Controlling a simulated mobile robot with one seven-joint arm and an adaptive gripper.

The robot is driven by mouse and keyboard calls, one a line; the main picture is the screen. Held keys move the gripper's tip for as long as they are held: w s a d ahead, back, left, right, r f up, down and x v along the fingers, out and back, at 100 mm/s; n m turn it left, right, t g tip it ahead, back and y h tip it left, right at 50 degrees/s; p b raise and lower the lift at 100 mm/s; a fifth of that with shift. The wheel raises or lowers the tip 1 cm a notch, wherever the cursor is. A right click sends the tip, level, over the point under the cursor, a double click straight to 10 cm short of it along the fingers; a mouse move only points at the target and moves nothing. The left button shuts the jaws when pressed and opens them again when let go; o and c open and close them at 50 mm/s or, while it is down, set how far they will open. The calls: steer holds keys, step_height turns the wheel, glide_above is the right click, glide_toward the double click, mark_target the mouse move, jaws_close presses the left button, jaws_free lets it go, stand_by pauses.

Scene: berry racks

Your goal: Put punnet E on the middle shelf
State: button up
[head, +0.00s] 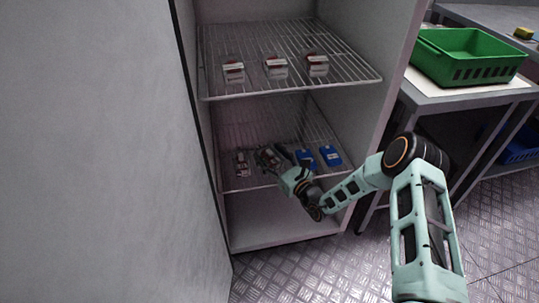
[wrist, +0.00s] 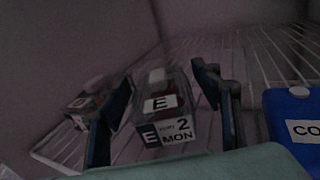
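My gripper (wrist: 168,105) is open, with a finger on each side and visible gaps beside the punnet. In the head view my gripper (head: 271,160) reaches in over the lower wire shelf (head: 240,130) of the cabinet, and the punnet (head: 267,156) shows partly at its tip. I cannot tell whether the punnet rests on the wires. An upper wire shelf (head: 290,42) is above.
Another punnet (head: 241,164) stands close on the left, also in the wrist view (wrist: 85,108). Blue blocks (head: 330,155) lie on the right, one near the right finger (wrist: 292,125). Three punnets (head: 276,67) stand on the upper shelf. A green crate (head: 468,56) sits on a side table.

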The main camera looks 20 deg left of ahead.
steer(key=shift+r, duration=0.1)
steer(key=shift+r, duration=0.2)
steer(key=p+v, duration=0.3)
steer(key=v, duration=0.9)
steer(key=shift+f, duration=0.15)
